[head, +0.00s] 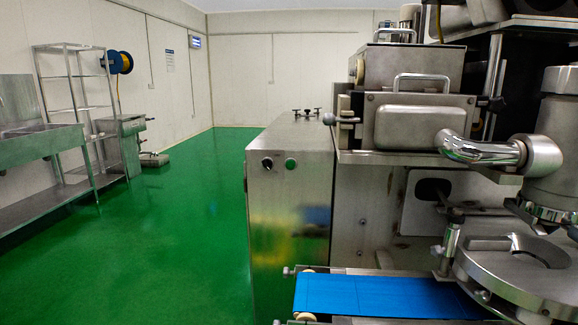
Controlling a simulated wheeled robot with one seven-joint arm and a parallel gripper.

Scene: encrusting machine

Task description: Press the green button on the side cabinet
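The green button (291,164) is a small round button on the upper front face of the side cabinet (290,215) in the head view. A dark round knob or switch (267,163) sits just to its left on the same face. The cabinet is a box of brushed steel standing left of the machine. Nothing covers the button. My gripper is not in view.
The encrusting machine (420,128) fills the right side, with a blue conveyor belt (385,297) low in front. Steel sinks (40,143) and a shelf rack (75,85) stand at the far left. The green floor (170,235) between is clear.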

